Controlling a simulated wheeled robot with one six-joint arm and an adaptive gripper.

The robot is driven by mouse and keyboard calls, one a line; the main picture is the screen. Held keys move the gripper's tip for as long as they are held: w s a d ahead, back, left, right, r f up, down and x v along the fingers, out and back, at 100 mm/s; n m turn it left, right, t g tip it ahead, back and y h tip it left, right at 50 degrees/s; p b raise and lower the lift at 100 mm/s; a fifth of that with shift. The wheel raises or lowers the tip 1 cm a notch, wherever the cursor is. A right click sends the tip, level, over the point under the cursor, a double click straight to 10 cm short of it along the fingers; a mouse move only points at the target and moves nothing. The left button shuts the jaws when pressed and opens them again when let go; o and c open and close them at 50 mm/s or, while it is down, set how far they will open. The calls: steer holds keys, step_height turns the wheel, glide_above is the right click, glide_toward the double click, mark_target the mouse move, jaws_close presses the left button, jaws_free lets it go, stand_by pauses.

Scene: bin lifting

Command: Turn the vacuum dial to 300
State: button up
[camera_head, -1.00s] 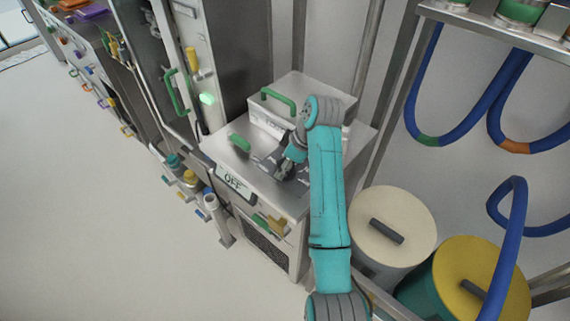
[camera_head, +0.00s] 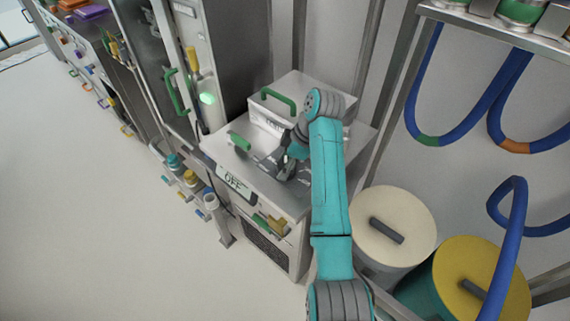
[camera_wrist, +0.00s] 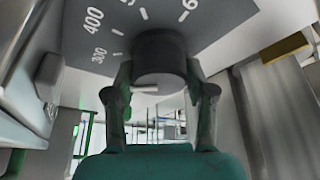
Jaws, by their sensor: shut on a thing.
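The vacuum dial (camera_wrist: 160,60) is a dark round knob at the top middle of the wrist view, on a grey scale plate (camera_wrist: 222,22). Light numbers 300 and 400 show left of the knob, and a partly cut-off number starting with 6 shows at the right. A pale mark shows on the knob's near face. My gripper (camera_wrist: 160,88) is shut on the dial, with one finger on each side. In the head view my gripper (camera_head: 284,168) is at the steel cabinet's top, and the dial is hidden there.
The steel cabinet (camera_head: 222,150) has a green handle (camera_head: 240,142) and a display (camera_head: 234,183) reading OFF. A box (camera_head: 312,88) with a green handle stands behind. Two lidded drums (camera_head: 392,212) stand at the right. The floor at left is clear.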

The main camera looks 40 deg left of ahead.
steer(key=o, duration=1.2)
steer(key=shift+c, duration=0.2)
